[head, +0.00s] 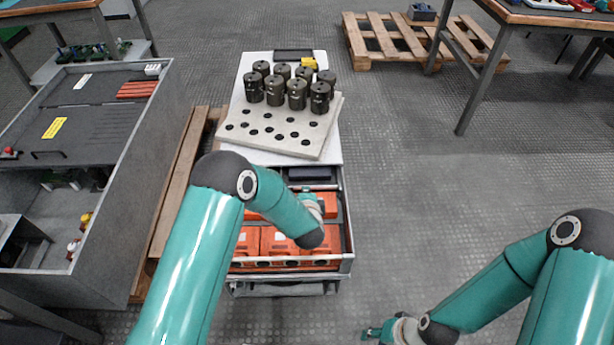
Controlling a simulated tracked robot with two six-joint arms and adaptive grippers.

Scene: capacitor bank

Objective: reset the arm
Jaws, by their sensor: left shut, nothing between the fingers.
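My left arm reaches in from the lower left, over an open drawer (347,225) of a white-topped cabinet. My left gripper (308,196) is small in the head view, above the drawer's right part, partly hidden by its own wrist. It is shut and holds nothing. Orange boxes (277,243) lie in the drawer, some hidden behind my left arm. My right arm comes in from the lower right. My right gripper (374,332) is low over the floor at the bottom edge, apart from everything; its finger opening is too small to tell.
Several dark capacitor cylinders (297,94) stand on a pale board with holes (297,141) on the cabinet top. A grey cabinet (100,190) stands left, beside a wooden pallet (172,205). Another pallet (392,38) lies at the back. The floor (440,200) at right is clear.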

